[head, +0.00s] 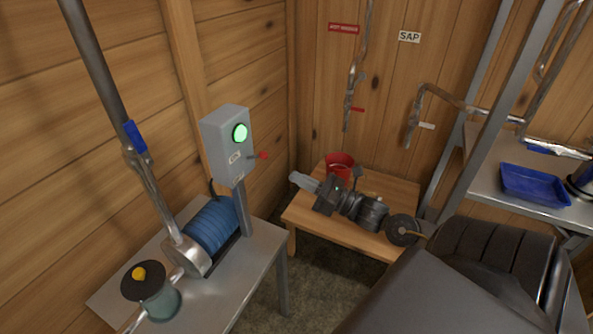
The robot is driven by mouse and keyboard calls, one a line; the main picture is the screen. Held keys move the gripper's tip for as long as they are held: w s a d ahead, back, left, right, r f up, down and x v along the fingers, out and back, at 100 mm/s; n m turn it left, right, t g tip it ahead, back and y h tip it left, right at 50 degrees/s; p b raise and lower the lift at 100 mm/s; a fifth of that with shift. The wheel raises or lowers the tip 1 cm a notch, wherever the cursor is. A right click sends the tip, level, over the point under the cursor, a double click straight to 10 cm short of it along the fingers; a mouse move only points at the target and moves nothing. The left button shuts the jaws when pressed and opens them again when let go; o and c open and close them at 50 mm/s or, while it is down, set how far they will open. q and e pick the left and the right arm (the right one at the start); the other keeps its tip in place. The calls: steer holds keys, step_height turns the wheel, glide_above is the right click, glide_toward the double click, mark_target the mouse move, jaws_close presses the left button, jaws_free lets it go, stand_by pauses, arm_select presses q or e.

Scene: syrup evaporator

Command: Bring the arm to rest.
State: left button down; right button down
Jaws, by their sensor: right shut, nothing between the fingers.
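My right arm comes in from the lower right and reaches over the small wooden table (400,205). My right gripper (296,178) is at the arm's far end, with its fingers pointing left, at the table's left edge. Its fingers are together and hold nothing. A red bucket (339,162) stands just behind the gripper's body, partly hidden by it. I cannot tell whether the gripper touches the table or hovers above it. My left gripper is out of view.
A grey control box (228,145) with a lit green button (240,132) and a red lever (262,156) stands left of the gripper. A metal shelf (487,180) with a blue tray (535,186) is at right.

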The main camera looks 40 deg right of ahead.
steer(key=shift+s+d, duration=0.2)
steer(key=shift+s, duration=0.3)
stand_by(0.3)
